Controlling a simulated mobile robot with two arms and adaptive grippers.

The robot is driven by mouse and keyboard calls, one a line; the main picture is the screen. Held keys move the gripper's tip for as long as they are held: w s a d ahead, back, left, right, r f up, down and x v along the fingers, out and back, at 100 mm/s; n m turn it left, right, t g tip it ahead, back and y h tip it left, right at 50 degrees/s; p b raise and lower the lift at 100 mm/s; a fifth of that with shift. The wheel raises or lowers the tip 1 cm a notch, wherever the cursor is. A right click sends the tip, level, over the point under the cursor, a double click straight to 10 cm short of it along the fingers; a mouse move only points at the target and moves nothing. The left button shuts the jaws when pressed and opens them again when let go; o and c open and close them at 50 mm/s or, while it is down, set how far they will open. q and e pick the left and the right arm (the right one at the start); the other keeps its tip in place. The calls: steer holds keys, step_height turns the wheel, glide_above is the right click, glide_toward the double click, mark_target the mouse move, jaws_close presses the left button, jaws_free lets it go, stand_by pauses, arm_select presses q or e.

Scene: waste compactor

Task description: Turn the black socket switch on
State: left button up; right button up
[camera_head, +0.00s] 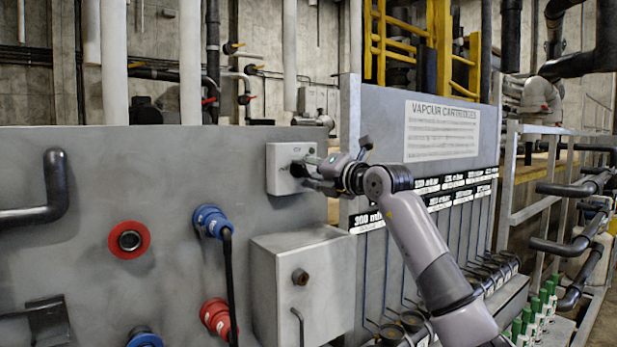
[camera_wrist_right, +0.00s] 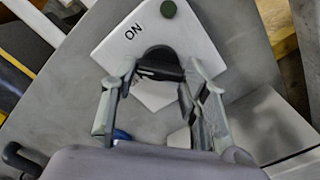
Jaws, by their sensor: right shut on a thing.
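The black socket switch (camera_wrist_right: 160,66) is a dark rotary knob on a pale square box (camera_wrist_right: 197,37), with "ON" lettering and a dark green round spot near the box's corner. In the head view the box (camera_head: 279,178) sits on the grey panel, left of centre. My right gripper (camera_head: 306,168) reaches it from the right, its fingers at the knob. In the wrist view my right gripper (camera_wrist_right: 158,78) has a finger on each side of the knob and is shut on it. The knob is mostly hidden in the head view. My left gripper is not in view.
Below the box, a blue socket plug (camera_head: 212,220) with a black cable and a grey cabinet (camera_head: 310,290) stick out from the panel. The "Vapour Cartridges" board (camera_head: 441,130) stands behind my right arm.

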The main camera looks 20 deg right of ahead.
steer(key=m, duration=0.3)
steer(key=shift+m+b, duration=0.3)
steer(key=shift+m, duration=1.9)
steer(key=o, duration=1.1)
steer(key=shift+d, duration=0.1)
steer(key=shift+o, duration=0.2)
steer(key=v, duration=1.2)
